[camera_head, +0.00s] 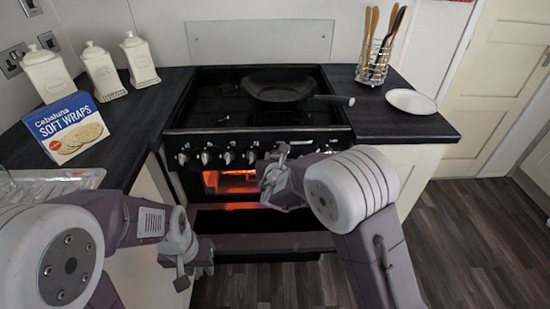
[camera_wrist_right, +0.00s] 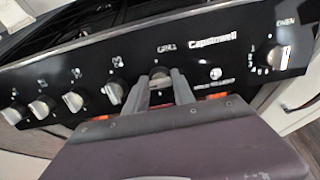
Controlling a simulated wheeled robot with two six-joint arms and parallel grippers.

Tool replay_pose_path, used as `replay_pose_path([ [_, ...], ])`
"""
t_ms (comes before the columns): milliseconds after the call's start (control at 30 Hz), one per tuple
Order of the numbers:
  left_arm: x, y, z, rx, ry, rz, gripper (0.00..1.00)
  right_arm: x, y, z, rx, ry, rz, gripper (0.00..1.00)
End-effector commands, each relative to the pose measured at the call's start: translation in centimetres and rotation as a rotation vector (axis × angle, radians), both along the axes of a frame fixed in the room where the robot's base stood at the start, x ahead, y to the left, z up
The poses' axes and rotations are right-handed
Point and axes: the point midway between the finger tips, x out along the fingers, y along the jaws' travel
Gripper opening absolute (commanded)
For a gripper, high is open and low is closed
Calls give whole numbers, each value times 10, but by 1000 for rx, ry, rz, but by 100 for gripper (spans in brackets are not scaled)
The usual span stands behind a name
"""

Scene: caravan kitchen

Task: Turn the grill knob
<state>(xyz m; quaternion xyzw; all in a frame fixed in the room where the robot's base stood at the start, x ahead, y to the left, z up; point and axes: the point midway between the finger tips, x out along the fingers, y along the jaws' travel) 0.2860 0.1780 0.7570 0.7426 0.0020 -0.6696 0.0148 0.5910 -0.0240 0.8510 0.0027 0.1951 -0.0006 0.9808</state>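The grill knob (camera_wrist_right: 160,76) is on the black cooker panel under the "GRILL" label in the right wrist view. My right gripper (camera_wrist_right: 162,90) is in front of it, its two fingers apart, one on each side of the knob. A gap seems to show between knob and fingers; I cannot tell whether either touches. In the head view my right gripper (camera_head: 276,160) is at the panel and hides the grill knob. My left gripper (camera_head: 184,268) hangs empty at lower left, away from the panel; its finger opening is unclear.
Several other knobs (camera_wrist_right: 73,101) line the panel to the left; the oven knob (camera_wrist_right: 273,57) is to the right. A frying pan (camera_head: 280,90) sits on the hob. The compartment below the panel glows orange (camera_head: 230,181). A dark open door (camera_head: 265,243) juts out below.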

Motion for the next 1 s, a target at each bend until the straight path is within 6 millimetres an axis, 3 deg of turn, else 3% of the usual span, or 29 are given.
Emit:
replay_pose_path([
  [367, 0, 0, -11, 0, 0, 0, 36, 0, 0, -3, 40, -2, -19, 0],
  [1000, 0, 0, -98, 0, 0, 0, 36, 0, 0, -6, 522, -3, -240, 0],
])
